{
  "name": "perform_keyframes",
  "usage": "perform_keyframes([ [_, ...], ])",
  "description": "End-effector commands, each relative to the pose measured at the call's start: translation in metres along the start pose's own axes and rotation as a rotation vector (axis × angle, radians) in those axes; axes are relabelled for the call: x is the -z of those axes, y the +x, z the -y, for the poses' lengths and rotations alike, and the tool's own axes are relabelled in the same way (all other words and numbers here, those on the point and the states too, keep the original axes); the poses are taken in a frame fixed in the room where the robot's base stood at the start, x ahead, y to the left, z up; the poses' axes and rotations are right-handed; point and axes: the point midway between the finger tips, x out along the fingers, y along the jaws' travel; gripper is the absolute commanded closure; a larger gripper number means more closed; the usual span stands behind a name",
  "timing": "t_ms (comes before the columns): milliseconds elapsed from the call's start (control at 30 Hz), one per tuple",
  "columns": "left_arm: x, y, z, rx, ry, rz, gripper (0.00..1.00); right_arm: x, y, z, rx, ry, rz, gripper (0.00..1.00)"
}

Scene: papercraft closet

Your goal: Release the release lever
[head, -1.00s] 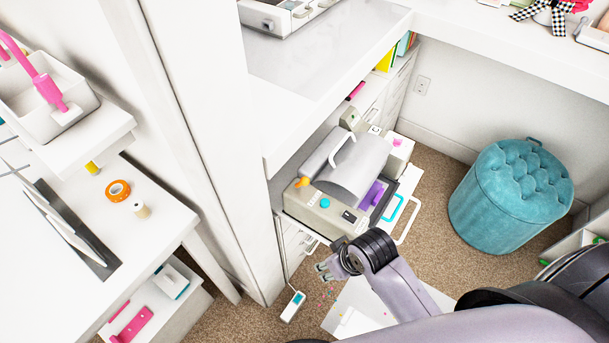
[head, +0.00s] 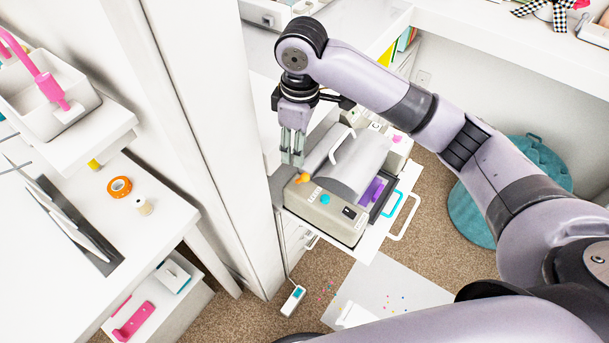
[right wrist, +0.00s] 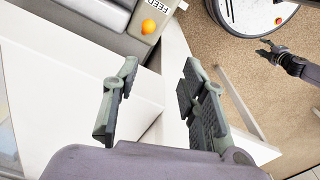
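The die-cutting machine (head: 325,210) is beige and grey and stands on the pulled-out white shelf. An orange knob (head: 303,178), which looks like the end of the release lever, sits on its left front. In the right wrist view the orange knob (right wrist: 149,27) is beside the word FEED, beyond the fingers. Any lever shaft is hidden. My right gripper (head: 292,160) is open and empty, pointing down just above and left of the knob. In the right wrist view its fingers (right wrist: 160,65) are apart with nothing between. My left gripper (right wrist: 265,48) shows small at right, its fingers seemingly spread.
A white wall panel (head: 205,130) stands close left of my right gripper, and the white desktop (head: 395,35) is above the machine. A teal ottoman (head: 530,160) is at right, partly behind my arm. A small white device (head: 293,301) lies on the carpet.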

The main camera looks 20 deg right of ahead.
Motion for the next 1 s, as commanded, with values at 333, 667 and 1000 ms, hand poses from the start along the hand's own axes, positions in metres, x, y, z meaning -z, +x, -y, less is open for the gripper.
perform_keyframes([
  [333, 0.000, -0.001, 0.000, 0.000, 0.000, 0.000, 0.60, -0.008, -0.021, -0.022, -0.012, 0.018, 0.052, 0.61],
  [667, 0.001, -0.005, 0.000, 0.000, 0.000, -0.001, 0.60, -0.011, 0.043, -0.022, -0.010, 0.017, 0.053, 0.61],
  [1000, 0.001, -0.009, 0.000, 0.000, 0.000, -0.001, 0.60, -0.015, 0.114, -0.023, -0.012, 0.016, 0.051, 0.61],
])
